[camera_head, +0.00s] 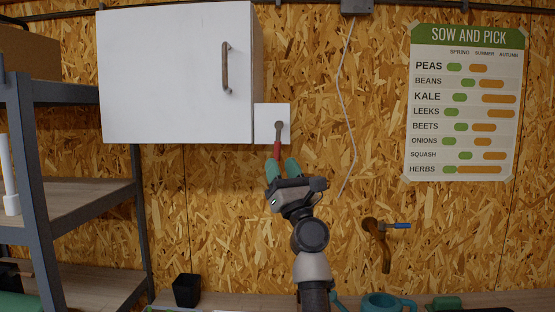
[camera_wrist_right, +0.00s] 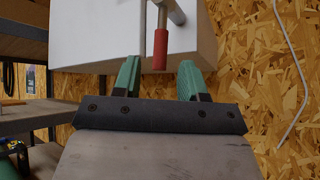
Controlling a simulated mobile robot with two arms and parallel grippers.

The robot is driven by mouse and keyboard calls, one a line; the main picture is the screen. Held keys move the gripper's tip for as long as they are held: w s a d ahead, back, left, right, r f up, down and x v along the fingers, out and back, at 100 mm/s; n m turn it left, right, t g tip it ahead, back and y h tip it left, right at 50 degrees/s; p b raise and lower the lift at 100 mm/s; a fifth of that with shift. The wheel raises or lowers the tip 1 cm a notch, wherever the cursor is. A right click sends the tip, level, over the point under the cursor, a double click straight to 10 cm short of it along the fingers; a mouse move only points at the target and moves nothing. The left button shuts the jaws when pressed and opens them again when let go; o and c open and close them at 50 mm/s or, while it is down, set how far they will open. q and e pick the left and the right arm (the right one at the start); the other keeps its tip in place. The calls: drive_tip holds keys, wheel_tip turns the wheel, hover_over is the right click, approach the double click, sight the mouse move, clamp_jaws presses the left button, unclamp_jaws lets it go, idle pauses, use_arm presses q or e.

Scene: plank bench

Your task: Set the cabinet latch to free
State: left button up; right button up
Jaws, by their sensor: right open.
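The white cabinet (camera_head: 175,75) hangs on the wall with its door shut and a brown bar handle (camera_head: 226,68). At its lower right is a white latch plate (camera_head: 264,115) with a grey pivot and a lever ending in a red grip (camera_head: 277,150). The lever points nearly straight down. My right gripper (camera_head: 282,164) is open just below the grip, its green fingers pointing up. In the right wrist view the red grip (camera_wrist_right: 160,50) lies between the lines of the two spread fingers (camera_wrist_right: 160,70), touching neither as far as I see. My left gripper is out of view.
A grey metal shelf (camera_head: 80,190) stands at the left. A brass tap (camera_head: 384,240) with a blue lever sticks out at the right. A black pot (camera_head: 186,290) and a teal mug (camera_head: 385,302) stand along the bottom. A cable (camera_head: 340,100) hangs on the wall right of the latch.

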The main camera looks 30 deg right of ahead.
drive_tip(key=b+v, duration=0.1)
drive_tip(key=v, duration=0.6)
drive_tip(key=shift+s+f, duration=0.1)
